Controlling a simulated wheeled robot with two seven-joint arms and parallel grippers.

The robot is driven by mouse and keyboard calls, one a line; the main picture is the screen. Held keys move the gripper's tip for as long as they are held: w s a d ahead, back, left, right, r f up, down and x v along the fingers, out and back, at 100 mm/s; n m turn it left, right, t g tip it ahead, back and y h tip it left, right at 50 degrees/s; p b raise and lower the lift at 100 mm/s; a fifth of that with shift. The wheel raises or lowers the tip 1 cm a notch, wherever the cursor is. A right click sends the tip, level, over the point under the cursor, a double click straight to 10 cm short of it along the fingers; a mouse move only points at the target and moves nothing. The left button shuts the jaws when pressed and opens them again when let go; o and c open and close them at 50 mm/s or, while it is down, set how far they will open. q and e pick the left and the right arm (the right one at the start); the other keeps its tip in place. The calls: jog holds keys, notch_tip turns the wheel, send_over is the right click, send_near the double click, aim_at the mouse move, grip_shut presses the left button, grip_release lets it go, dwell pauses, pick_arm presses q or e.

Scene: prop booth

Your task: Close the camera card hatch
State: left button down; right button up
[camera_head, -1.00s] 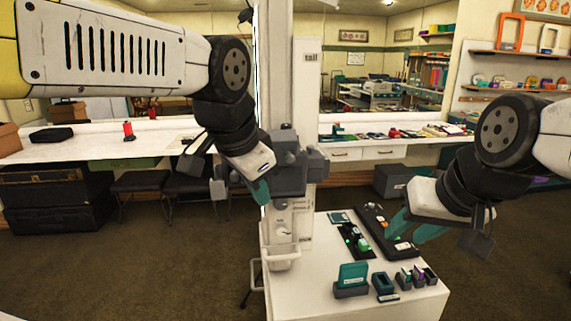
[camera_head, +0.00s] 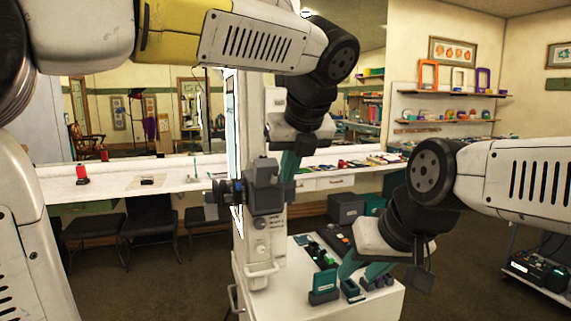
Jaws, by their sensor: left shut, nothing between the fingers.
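The grey camera (camera_head: 264,190) is mounted on the white booth column, with its dark round lens end (camera_head: 226,198) toward the left. Its card hatch cannot be made out in this view. My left gripper (camera_head: 289,168) points down at the camera's right side, its teal fingers shut and empty. Whether the fingers touch the camera cannot be told. My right gripper (camera_head: 364,268) is lower right, above the white counter (camera_head: 375,305). Its two teal fingers are apart with nothing seen between them.
On the white counter are a teal card in a dark holder (camera_head: 323,284), a small dark box (camera_head: 351,290) and dark trays (camera_head: 338,240) behind. A white handle or bin (camera_head: 262,274) sticks out below the camera. A long shelf (camera_head: 130,184) runs along the mirror wall.

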aim_at(277, 174)
pick_arm(q)
jog(key=w+a+f, duration=0.2)
jog(key=w+f, duration=0.1)
jog(key=w, duration=0.3)
jog(key=shift+w+f, duration=0.25)
jog(key=shift+w, duration=0.15)
jog(key=shift+r, duration=0.15)
jog(key=shift+w+r+g, duration=0.1)
jog(key=shift+r+g, duration=0.1)
jog(key=shift+g, duration=0.1)
